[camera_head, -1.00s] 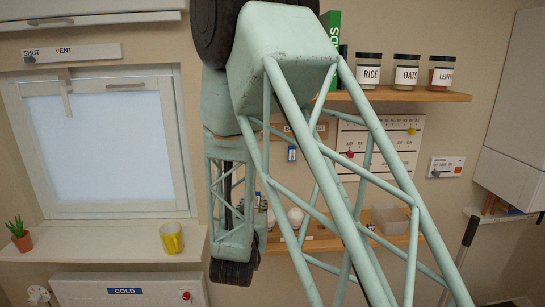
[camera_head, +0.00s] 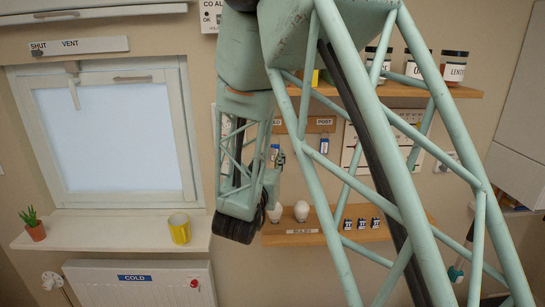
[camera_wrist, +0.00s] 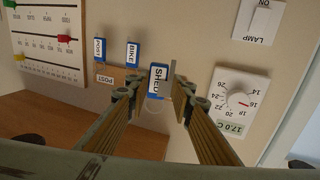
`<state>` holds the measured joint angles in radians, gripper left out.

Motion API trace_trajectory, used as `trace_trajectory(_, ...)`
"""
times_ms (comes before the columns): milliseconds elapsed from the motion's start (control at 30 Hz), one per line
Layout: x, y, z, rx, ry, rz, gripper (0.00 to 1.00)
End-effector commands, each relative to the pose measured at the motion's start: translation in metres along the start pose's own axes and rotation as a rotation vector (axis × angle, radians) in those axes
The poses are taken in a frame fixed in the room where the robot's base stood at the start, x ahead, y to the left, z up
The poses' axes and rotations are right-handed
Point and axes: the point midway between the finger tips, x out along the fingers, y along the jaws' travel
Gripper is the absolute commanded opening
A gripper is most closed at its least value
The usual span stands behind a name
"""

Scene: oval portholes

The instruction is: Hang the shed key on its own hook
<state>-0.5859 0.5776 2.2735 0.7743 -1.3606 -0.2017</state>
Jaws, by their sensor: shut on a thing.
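The shed key's blue tag, marked SHED (camera_wrist: 158,80), shows upside down in the wrist view. My gripper (camera_wrist: 156,92) is shut on the shed key, with the tag between its fingertips. The wooden key board (camera_wrist: 117,74) lies close beside the left fingertip. A POST tag (camera_wrist: 100,49) and a BIKE tag (camera_wrist: 133,53) hang at it. The shed hook is hidden behind tag and fingers. In the head view my arm covers much of the key board (camera_head: 319,125); a blue tag (camera_head: 323,146) shows below it.
In the wrist view a thermostat (camera_wrist: 237,101) and a lamp switch (camera_wrist: 259,20) are right of the gripper, and a slider calendar (camera_wrist: 48,35) is left. In the head view a shelf (camera_head: 300,239) with egg-shaped white objects lies below the board. Jars stand on an upper shelf (camera_head: 440,91).

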Motion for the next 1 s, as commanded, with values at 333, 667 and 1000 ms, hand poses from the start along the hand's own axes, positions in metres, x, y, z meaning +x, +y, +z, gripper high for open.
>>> trace_trajectory(333,0.004,-0.001,0.0,0.0,0.0,0.0,0.12)
trace_trajectory(667,0.013,-0.004,0.001,-0.001,-0.001,0.0,0.12)
trace_trajectory(1000,0.025,-0.007,0.002,0.0,0.0,0.0,0.12)
